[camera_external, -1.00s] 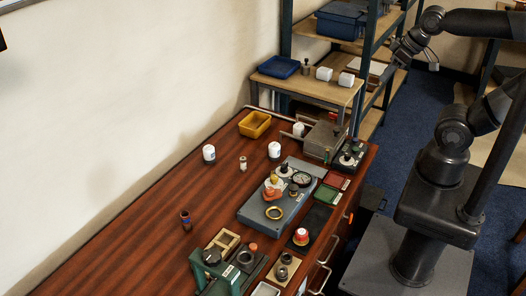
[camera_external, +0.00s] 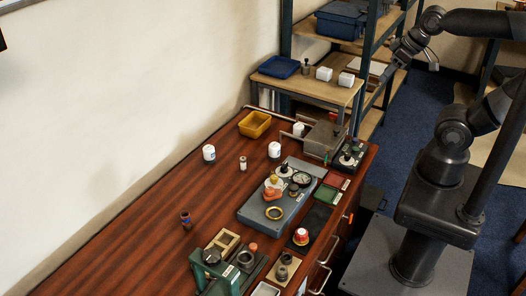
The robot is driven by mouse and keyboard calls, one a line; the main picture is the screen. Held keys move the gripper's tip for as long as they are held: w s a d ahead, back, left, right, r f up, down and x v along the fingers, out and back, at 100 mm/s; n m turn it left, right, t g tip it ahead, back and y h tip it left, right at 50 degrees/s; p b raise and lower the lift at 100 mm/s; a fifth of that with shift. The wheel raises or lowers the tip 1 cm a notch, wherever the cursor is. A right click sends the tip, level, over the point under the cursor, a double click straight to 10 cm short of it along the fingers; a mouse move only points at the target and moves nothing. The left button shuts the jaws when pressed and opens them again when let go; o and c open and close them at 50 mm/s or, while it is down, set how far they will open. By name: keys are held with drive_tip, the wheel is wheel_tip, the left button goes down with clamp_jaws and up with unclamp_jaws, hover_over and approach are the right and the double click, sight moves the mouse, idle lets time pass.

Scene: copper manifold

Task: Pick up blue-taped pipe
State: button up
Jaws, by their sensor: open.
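Another small pale cylinder with a dark top (camera_external: 243,163) stands farther back. My gripper (camera_external: 385,78) is high at the upper right, in front of the shelving, far from the pipe. It is open and looks empty; its fingers are small and dark in this view.
The wooden bench (camera_external: 130,235) is clear around the pipe. To its right are a grey fixture plate (camera_external: 252,213) with fittings, a green press (camera_external: 222,276) and a wooden frame tray (camera_external: 232,238). White jars (camera_external: 209,153) and a yellow bin (camera_external: 255,124) stand farther back.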

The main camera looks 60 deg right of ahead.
drive_tip(key=w+a+r+n, duration=0.1)
drive_tip(key=w+a+r, duration=0.25)
drive_tip(key=w, duration=0.55)
drive_tip(key=w+a+f+n+y, duration=0.1)
drive_tip(key=w+a+f+n, duration=0.15)
drive_tip(key=w+a, duration=1.05)
drive_tip(key=n+g+y, duration=0.2)
drive_tip(key=n, duration=0.2)
hover_over(190, 212)
drive_tip(key=s+d, duration=0.2)
drive_tip(key=d, duration=0.1)
wheel_tip(190, 212, down, 28)
drive_tip(key=shift+s+a+x, duration=0.1)
drive_tip(key=shift+s+x, duration=0.05)
drive_tip(key=shift+x, duration=1.75)
drive_tip(key=shift+s+a+x, duration=0.1)
drive_tip(key=shift+x, duration=1.75)
drive_tip(key=shift+s+a+x, duration=0.1)
drive_tip(key=shift+s+x, duration=0.05)
drive_tip(key=shift+x, duration=1.75)
drive_tip(key=shift+c, duration=0.3)
